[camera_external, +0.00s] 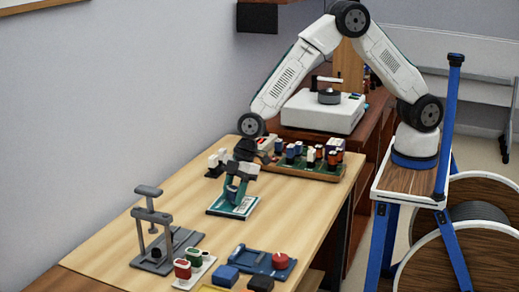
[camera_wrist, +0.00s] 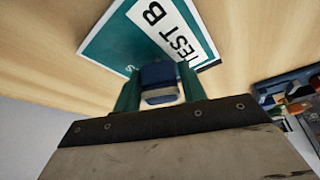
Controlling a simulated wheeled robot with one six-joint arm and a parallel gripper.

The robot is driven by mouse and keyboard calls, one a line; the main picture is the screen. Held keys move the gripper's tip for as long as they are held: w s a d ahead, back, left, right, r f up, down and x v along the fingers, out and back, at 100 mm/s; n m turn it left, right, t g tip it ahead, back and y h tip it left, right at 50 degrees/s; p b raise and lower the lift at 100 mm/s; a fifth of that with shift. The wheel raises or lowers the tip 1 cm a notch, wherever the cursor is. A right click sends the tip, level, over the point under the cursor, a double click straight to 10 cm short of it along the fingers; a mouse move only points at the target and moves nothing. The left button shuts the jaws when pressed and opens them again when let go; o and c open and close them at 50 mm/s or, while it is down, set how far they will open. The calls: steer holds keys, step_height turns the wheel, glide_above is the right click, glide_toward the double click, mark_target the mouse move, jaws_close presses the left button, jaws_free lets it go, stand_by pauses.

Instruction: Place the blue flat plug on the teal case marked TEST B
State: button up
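The teal case (camera_external: 216,211) marked TEST B lies flat on the wooden table, below my gripper. In the wrist view the case (camera_wrist: 105,45) shows its white label with the words TEST B. My gripper (camera_external: 234,196) points down over the case. In the wrist view its two teal fingers (camera_wrist: 160,92) are closed on both sides of the blue flat plug (camera_wrist: 158,74), which has a pale end facing the camera. The plug overlaps the case's edge in that view. Whether it touches the case is unclear.
A tray of several coloured plugs (camera_external: 300,160) lies behind the case. A grey stand (camera_external: 165,245) is at the front left. A white holder with red and green parts (camera_external: 195,268) and a blue tray with a red knob (camera_external: 262,262) are in front. Bare wood surrounds the case.

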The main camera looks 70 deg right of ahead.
steer(key=shift+o, duration=0.9)
steer(key=shift+r, duration=0.3)
steer(key=v, duration=1.1)
steer(key=shift+r, duration=0.35)
steer(key=shift+d+r, duration=0.1)
steer(key=shift+d, duration=0.15)
